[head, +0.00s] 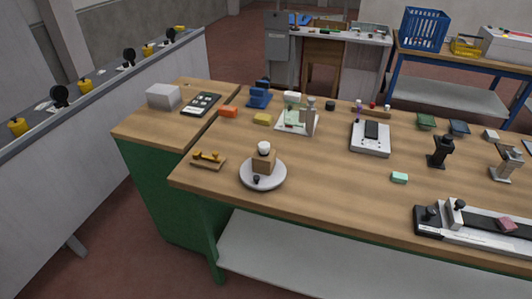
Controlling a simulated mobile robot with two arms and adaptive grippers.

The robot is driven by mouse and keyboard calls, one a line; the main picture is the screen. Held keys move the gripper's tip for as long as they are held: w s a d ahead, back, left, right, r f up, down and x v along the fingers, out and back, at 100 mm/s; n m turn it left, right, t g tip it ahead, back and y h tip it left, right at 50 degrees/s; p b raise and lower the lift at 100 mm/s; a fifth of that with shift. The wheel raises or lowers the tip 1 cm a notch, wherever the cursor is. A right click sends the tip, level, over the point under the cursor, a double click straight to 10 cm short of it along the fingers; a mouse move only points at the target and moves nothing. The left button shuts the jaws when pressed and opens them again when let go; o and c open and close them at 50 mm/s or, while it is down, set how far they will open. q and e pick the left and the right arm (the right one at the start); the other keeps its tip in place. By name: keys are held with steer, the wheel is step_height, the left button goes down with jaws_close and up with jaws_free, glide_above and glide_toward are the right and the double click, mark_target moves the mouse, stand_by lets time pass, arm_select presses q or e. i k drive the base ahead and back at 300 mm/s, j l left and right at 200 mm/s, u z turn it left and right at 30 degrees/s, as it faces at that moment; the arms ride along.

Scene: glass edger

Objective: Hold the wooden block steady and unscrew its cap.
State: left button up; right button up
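The wooden block (263,164) stands on a round white plate (277,180) near the front left of the workbench. A white cap (264,148) sits on top of the block. A small dark knob-like piece (257,180) shows at the front of the plate, just below the block. Neither of my grippers shows in the head view, and nothing touches the block or its cap.
A wooden piece with yellow parts (208,159) lies left of the plate. An orange block (228,112) and a yellow block (262,119) lie behind. A teal block (399,177) lies to the right. The bench (330,195) between plate and teal block is clear.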

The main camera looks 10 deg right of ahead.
mark_target(263, 164)
steer(key=i+j+z, duration=0.25)
steer(key=i+j, duration=0.15)
steer(key=i+j+z, duration=0.25)
steer(key=i+j, duration=0.15)
